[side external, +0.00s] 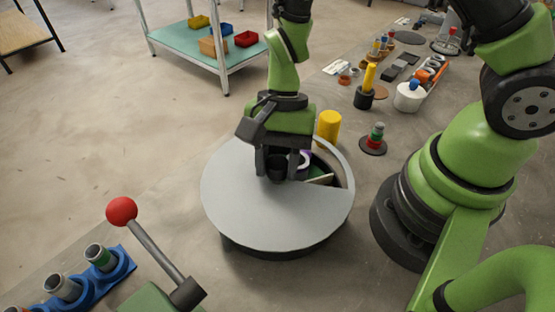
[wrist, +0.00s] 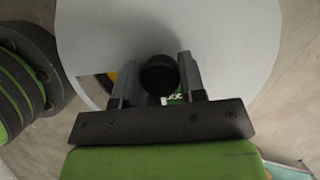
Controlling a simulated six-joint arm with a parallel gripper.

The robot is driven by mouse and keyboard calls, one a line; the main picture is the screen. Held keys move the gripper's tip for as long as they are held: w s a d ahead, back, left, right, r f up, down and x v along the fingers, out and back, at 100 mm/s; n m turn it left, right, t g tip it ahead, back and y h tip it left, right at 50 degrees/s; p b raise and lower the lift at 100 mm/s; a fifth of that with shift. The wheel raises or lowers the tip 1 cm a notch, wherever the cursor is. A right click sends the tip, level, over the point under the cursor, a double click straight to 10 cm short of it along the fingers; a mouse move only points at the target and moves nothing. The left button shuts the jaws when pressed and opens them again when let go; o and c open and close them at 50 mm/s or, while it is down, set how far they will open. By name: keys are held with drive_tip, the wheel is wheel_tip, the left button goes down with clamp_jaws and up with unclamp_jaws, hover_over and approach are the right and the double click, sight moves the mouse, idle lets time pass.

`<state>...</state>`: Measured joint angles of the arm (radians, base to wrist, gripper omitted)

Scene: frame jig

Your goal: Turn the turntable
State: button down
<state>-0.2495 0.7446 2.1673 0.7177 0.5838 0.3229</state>
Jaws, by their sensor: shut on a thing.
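The turntable (side external: 255,210) is a round grey disc on a dark base. It also fills much of the wrist view (wrist: 225,45). A wedge-shaped opening at its back right shows part of a white and purple item (side external: 304,158) and a green item (side external: 321,175) inside. A dark round knob (wrist: 158,76) stands up from the disc. My gripper (side external: 277,172) points down over the disc, beside the opening. Its two fingers are shut on the knob, one on each side, as the wrist view (wrist: 156,82) shows. The fingers hide part of the opening.
A yellow cylinder (side external: 328,126) stands close behind the turntable. A stacked-ring peg (side external: 375,138) is to its right. A red-balled lever (side external: 122,211) and a blue rack (side external: 95,278) are at the front left. A shelf with bins (side external: 205,55) is behind.

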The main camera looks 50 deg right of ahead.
drive_tip(key=shift+m+t+y, duration=0.3)
drive_tip(key=shift+m+t, duration=0.6)
drive_tip(key=shift+m, duration=2.1)
drive_tip(key=c, duration=0.7)
unclamp_jaws()
drive_tip(key=v, duration=1)
drive_tip(key=shift+s, duration=0.15)
